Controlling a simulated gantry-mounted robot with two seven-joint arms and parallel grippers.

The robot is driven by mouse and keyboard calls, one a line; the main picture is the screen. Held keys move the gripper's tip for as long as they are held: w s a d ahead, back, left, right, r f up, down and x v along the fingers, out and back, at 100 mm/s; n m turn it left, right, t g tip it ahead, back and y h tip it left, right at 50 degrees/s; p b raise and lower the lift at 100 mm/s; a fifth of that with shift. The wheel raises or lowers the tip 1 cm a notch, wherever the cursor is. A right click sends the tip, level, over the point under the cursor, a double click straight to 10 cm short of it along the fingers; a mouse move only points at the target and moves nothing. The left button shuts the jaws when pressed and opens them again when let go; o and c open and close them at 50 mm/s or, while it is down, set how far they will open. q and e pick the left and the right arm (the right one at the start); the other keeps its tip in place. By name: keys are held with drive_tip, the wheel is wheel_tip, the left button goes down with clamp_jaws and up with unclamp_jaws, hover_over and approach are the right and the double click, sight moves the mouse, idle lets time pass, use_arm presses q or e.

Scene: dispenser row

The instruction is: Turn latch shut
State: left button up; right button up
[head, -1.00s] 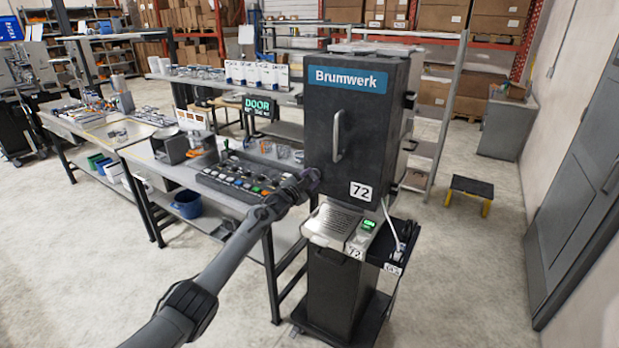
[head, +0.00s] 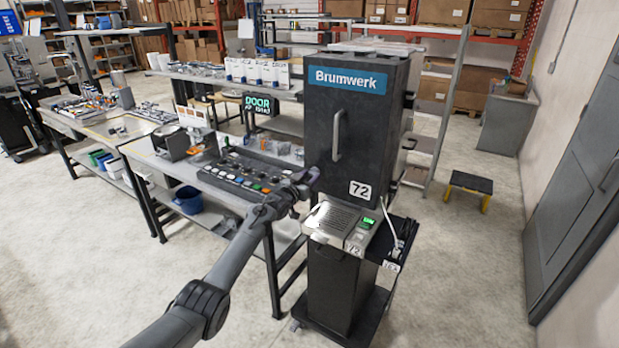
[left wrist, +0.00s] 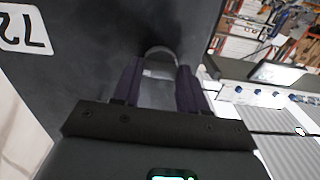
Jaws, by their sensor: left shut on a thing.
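The dark dispenser cabinet (head: 355,130) has a blue Brumwerk label, a bar handle (head: 337,135) and a number 72 plate (head: 360,190) on its door. The door looks flush with the cabinet. My left gripper (head: 312,178) is at the lower left edge of the cabinet, below and left of the handle. In the left wrist view its purple-grey fingers (left wrist: 158,80) are shut on a small grey part, the latch (left wrist: 160,54), whose curved end shows past the fingertips. In the head view the gripper hides the latch. My right gripper is not in view.
A steel tray unit (head: 338,222) with a lit green display stands below the cabinet on a wheeled base. Left of it is a workbench with a button panel (head: 250,172). A lit door sign (head: 260,105) is behind.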

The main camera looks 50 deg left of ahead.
use_arm(q)
drive_tip(key=shift+n, duration=0.3)
drive_tip(key=o, duration=1.1)
drive_tip(key=shift+c, duration=0.2)
drive_tip(key=shift+s, duration=0.1)
drive_tip(key=shift+s+d+p, duration=0.25)
drive_tip(key=shift+s+p, duration=0.05)
drive_tip(key=shift+s, duration=0.35)
drive_tip(key=v, duration=0.9)
drive_tip(key=shift+p, duration=0.4)
drive_tip(key=shift+s, duration=0.15)
